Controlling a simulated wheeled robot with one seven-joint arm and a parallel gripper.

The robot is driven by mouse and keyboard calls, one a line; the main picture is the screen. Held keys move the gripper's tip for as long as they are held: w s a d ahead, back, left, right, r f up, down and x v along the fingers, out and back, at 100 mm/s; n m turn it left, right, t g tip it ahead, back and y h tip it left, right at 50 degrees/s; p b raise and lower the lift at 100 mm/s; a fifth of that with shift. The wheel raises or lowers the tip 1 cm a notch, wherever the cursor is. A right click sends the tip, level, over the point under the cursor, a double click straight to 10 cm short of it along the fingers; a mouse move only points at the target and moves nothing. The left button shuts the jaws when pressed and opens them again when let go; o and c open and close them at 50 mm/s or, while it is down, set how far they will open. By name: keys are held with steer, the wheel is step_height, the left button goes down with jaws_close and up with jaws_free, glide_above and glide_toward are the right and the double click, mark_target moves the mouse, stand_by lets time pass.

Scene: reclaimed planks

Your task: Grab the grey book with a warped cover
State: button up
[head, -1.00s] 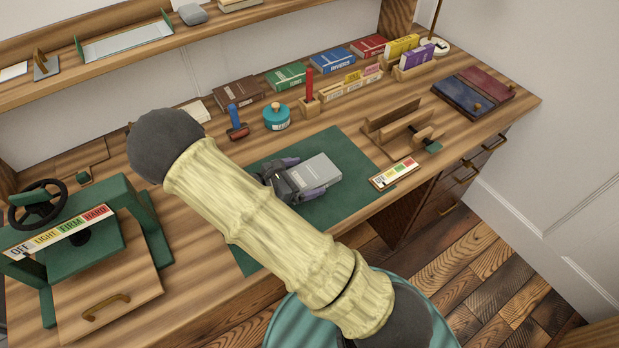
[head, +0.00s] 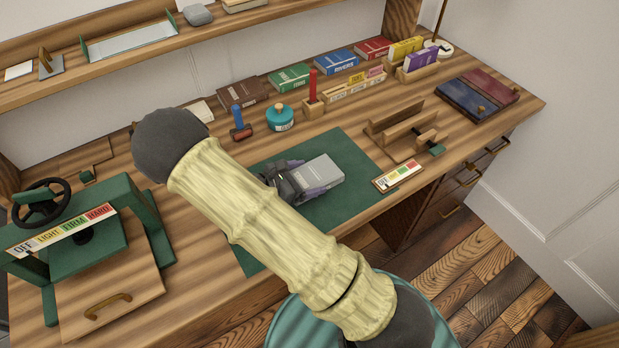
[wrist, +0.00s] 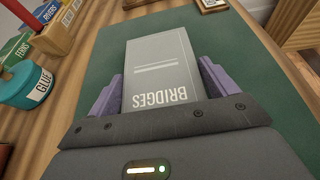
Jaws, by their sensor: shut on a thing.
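The grey book (head: 319,172) is at the green mat (head: 345,206) on the desk. In the wrist view the grey book (wrist: 158,68) shows the title "BRIDGES" on its cover. My gripper (head: 298,177) has its purple fingers on the book's two long sides, shut on it; the wrist view also shows my gripper (wrist: 158,90) this way. The near end of the book is hidden behind the gripper's body. I cannot tell whether the book touches the mat or is slightly above it.
A green press (head: 85,240) is at the left. The mat's front part is clear.

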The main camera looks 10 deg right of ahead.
mark_target(306, 178)
step_height(306, 178, up, 10)
steer(key=shift+p, duration=0.45)
steer(key=shift+f, duration=0.1)
stand_by(0.4)
